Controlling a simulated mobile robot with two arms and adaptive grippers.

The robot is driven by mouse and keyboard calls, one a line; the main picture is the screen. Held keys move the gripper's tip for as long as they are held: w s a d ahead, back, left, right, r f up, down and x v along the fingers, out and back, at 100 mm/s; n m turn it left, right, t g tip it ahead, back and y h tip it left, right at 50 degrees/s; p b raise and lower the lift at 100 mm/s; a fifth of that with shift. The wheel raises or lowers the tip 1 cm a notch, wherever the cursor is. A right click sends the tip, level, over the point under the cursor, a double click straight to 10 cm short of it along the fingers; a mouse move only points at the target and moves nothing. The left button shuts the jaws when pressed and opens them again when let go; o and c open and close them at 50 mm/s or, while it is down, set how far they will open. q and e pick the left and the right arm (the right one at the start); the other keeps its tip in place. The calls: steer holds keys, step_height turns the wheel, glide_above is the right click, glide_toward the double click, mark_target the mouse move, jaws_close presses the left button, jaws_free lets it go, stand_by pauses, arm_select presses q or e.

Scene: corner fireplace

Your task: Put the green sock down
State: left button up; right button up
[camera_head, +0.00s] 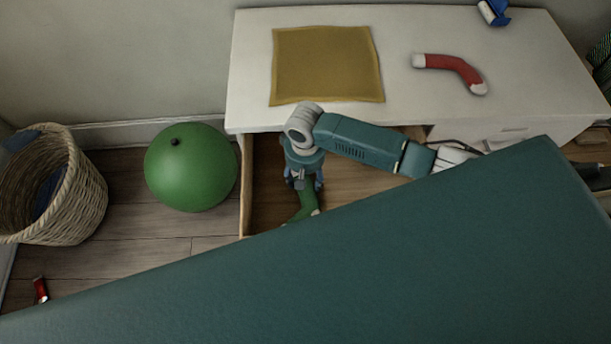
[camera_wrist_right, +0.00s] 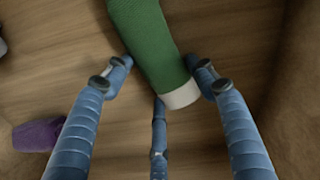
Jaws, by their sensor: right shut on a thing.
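The green sock (camera_head: 306,205) with a white end hangs at my right gripper (camera_head: 304,182), over or in the open drawer (camera_head: 246,190) of the white dresser. In the right wrist view the green sock (camera_wrist_right: 145,45) lies between the fingers of my right gripper (camera_wrist_right: 162,75), its white end towards the camera. The gripper is shut on it. Wooden drawer floor shows beneath; I cannot tell whether the sock touches it. A large teal part of mine hides the drawer's front. My left gripper is not in view.
A purple item (camera_wrist_right: 38,134) lies in the drawer. On the dresser top are a mustard cloth (camera_head: 327,64), a red sock (camera_head: 452,70) and a blue item (camera_head: 494,12). A green ball (camera_head: 191,168) and a wicker basket (camera_head: 78,190) stand left, with a small red object (camera_head: 40,289) on the floor.

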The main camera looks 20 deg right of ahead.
steer(key=o, duration=0.9)
step_height(320, 180, up, 12)
steer(key=shift+p, duration=0.4)
steer(key=shift+r, duration=0.1)
